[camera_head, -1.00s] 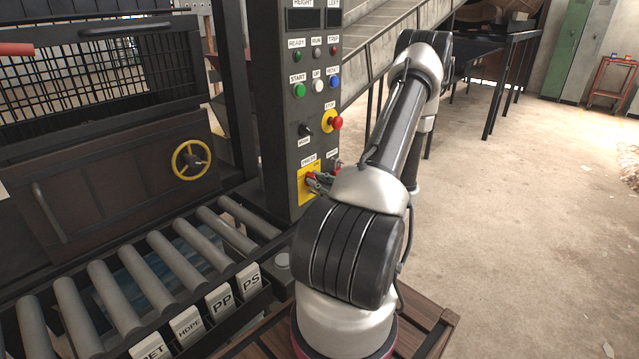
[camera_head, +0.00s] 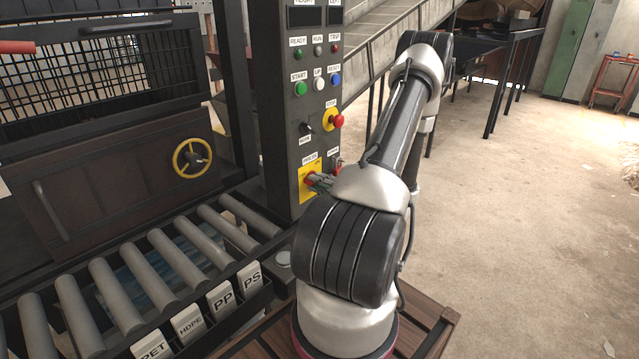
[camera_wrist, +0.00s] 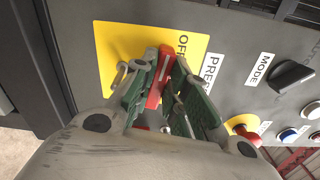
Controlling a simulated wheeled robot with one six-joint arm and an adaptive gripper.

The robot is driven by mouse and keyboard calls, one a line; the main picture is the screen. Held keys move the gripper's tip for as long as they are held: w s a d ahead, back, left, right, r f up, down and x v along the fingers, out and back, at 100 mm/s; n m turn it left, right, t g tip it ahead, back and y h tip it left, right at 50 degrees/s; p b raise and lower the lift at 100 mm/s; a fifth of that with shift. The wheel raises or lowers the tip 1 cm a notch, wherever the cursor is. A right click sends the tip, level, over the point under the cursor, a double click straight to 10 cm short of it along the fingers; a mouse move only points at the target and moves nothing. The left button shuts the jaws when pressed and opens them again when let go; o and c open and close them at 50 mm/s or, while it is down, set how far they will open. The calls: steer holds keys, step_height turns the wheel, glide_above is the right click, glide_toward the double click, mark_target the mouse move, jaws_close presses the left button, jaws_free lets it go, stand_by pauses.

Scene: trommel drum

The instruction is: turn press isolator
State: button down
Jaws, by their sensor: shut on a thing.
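The press isolator has a red handle (camera_wrist: 160,72) on a yellow plate (camera_wrist: 110,50), on the dark control column. The letters "OF" show on the plate beside the handle, and a "PRESS" label stands along its edge. The plate also shows in the head view (camera_head: 304,193), low on the column. My gripper (camera_wrist: 160,88) is shut on the red handle, with a green-padded finger on either side of it. In the head view my gripper (camera_head: 320,182) reaches the handle from the right. My fingers hide part of the handle and plate.
The black mode knob (camera_wrist: 292,76) and the red stop button (camera_head: 337,122) are near on the same column. A roller conveyor (camera_head: 150,270) lies to the left, with a yellow handwheel (camera_head: 192,158) behind it. The floor (camera_head: 530,220) at right is open.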

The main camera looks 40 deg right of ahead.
steer(key=shift+f+n, duration=0.1)
steer(key=shift+n, duration=1)
steer(key=c, duration=1.4)
jaws_free()
steer(key=s, duration=0.8)
steer(key=s+d, duration=0.1)
steer(key=s, duration=0.3)
steer(key=shift+a, duration=0.1)
